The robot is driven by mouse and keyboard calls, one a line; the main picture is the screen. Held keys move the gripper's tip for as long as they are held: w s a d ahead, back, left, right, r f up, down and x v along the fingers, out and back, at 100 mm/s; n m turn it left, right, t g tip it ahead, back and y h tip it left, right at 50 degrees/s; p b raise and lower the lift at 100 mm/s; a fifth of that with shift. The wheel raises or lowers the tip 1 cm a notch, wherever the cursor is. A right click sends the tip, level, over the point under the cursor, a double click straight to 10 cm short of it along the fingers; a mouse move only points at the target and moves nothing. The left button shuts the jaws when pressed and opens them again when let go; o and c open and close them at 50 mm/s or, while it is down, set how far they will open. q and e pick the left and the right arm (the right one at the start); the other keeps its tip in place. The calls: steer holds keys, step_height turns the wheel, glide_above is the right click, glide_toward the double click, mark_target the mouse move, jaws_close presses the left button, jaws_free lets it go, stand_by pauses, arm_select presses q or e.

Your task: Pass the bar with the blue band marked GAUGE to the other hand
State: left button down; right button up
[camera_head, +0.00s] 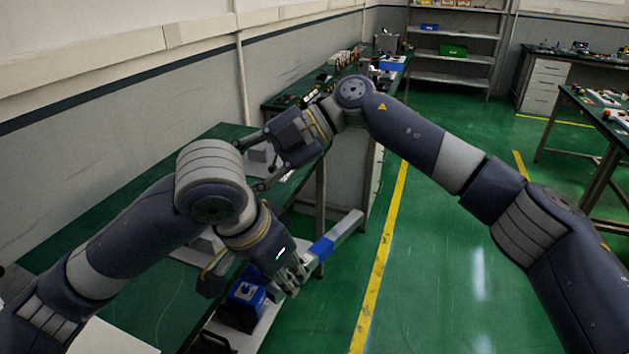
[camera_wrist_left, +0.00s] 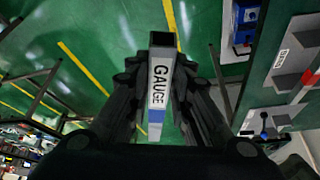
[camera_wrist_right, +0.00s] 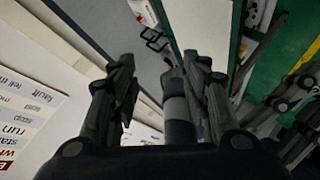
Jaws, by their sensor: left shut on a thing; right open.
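The silver bar (camera_head: 346,228) has a blue band and reaches out to the right over the bench's edge side in the head view. In the left wrist view the bar (camera_wrist_left: 161,68) shows the word GAUGE, with the blue band below it. My left gripper (camera_head: 292,278) is shut on the bar, its fingers on both sides of it. My right gripper (camera_head: 252,163) is open and points left in the head view, above and left of the bar and apart from it. In the right wrist view the right gripper's fingers (camera_wrist_right: 160,85) stand wide apart, and the bar cannot be made out.
A blue box (camera_head: 244,296) sits just below my left gripper in the head view. The green-topped workbench (camera_head: 60,225) runs along the left wall. A cluttered bench part and grey shelves (camera_head: 462,60) stand behind. Green floor (camera_head: 440,270) lies open to the right.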

steer(key=s+d+h, duration=0.3)
steer(key=d+h, duration=0.2)
steer(key=h, duration=0.1)
steer(key=m+t+h, duration=0.3)
steer(key=h, duration=0.3)
glide_toward(315, 244)
step_height(315, 244, down, 9)
jaws_close()
arm_select(q)
steer(key=c, duration=1.4)
jaws_free()
steer(key=shift+s+d, duration=0.1)
steer(key=shift+o, duration=0.2)
arm_select(e)
steer(key=shift+r, duration=0.1)
